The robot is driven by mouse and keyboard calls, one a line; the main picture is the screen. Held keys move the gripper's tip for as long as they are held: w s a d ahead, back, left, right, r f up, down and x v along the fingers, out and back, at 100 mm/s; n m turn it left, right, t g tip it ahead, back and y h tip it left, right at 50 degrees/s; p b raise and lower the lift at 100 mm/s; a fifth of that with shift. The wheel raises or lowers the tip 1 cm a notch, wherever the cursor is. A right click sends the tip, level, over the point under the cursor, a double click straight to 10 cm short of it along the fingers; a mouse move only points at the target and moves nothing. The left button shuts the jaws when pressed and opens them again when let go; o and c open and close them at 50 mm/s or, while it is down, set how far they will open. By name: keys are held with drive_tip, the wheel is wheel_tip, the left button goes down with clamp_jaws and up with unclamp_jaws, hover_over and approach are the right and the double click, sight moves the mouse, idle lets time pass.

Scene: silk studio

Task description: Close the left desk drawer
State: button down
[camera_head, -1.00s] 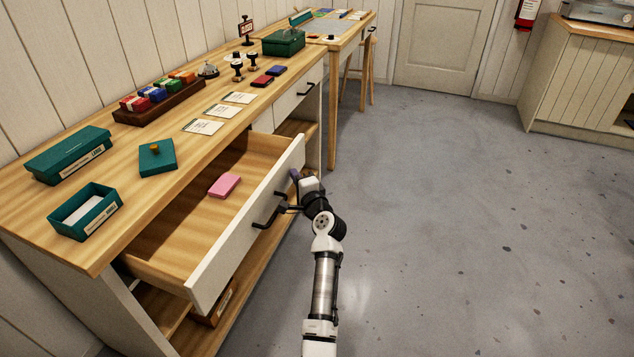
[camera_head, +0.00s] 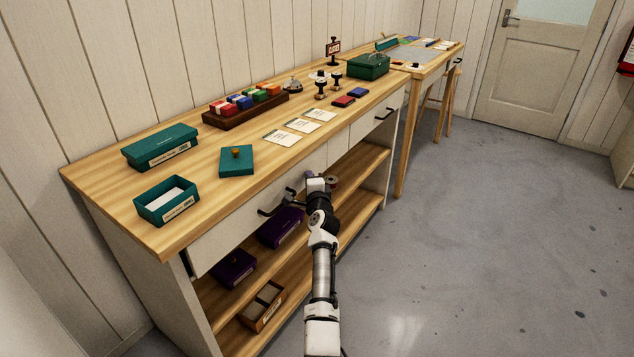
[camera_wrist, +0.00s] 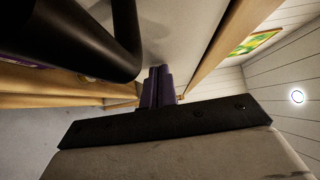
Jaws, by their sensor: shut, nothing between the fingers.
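The left desk drawer (camera_head: 236,232) shows only its white front, which sits in or very near the plane of the desk front under the wooden top. Its inside is hidden. The dark drawer handle (camera_head: 274,207) is just left of my gripper (camera_head: 308,180). My gripper is shut and empty, with its tip close to the drawer front. In the wrist view my gripper's purple fingers (camera_wrist: 158,88) are together, close to the pale drawer front (camera_wrist: 185,35). The dark handle (camera_wrist: 100,45) looms large at the upper left. Whether the fingers touch the front I cannot tell.
The right drawer (camera_head: 378,120) is shut. Below, open shelves (camera_head: 345,190) hold purple boxes (camera_head: 233,268) and a wooden tray (camera_head: 262,306). The desktop (camera_head: 215,155) carries teal boxes, cards, stamps and a green case. Clear floor (camera_head: 480,250) lies to the right.

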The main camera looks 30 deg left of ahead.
drive_tip(key=shift+s+a+r, duration=0.2)
drive_tip(key=shift+s+a, duration=0.05)
drive_tip(key=shift+a, duration=0.15)
drive_tip(key=p+v, duration=0.1)
drive_tip(key=v, duration=1.3)
drive_tip(key=shift+w+d+f, duration=0.15)
drive_tip(key=shift+w+d, duration=0.15)
drive_tip(key=shift+w, duration=0.05)
